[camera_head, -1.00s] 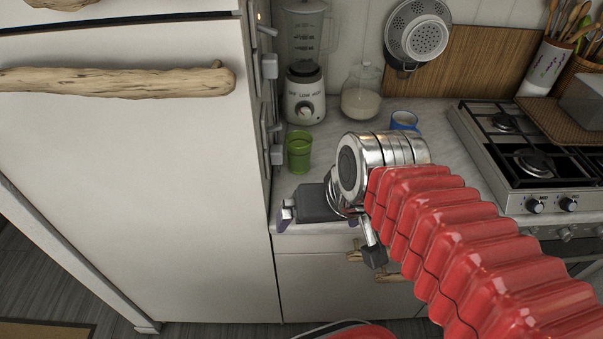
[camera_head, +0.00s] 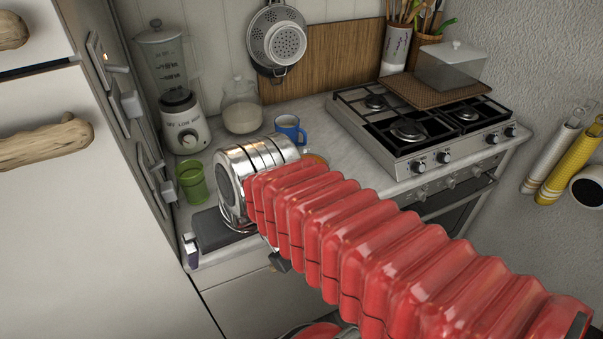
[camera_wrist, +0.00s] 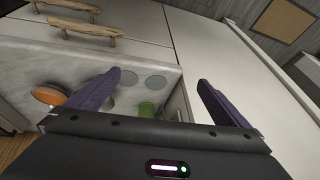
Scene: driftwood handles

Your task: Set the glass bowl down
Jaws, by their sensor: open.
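My gripper (camera_wrist: 160,80) is open in the wrist view, its two purple fingers wide apart with nothing visibly held between them. In the head view my gripper (camera_head: 190,248) is at the counter's front left corner beside the fridge, mostly hidden behind its own wrist. I cannot make out a glass bowl for certain. Two faint grey round shapes show on the counter (camera_wrist: 165,70) between the fingers in the wrist view, and I cannot tell what they are. A clear glass jar (camera_head: 242,116) with white contents stands at the back of the counter.
A green cup (camera_head: 192,182) stands close behind my gripper. A blender (camera_head: 184,125) and a blue mug (camera_head: 289,128) stand farther back. The stove (camera_head: 420,125) is to the right. The fridge (camera_head: 60,220) bounds the counter on the left. An orange round thing (camera_wrist: 48,95) shows at the left.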

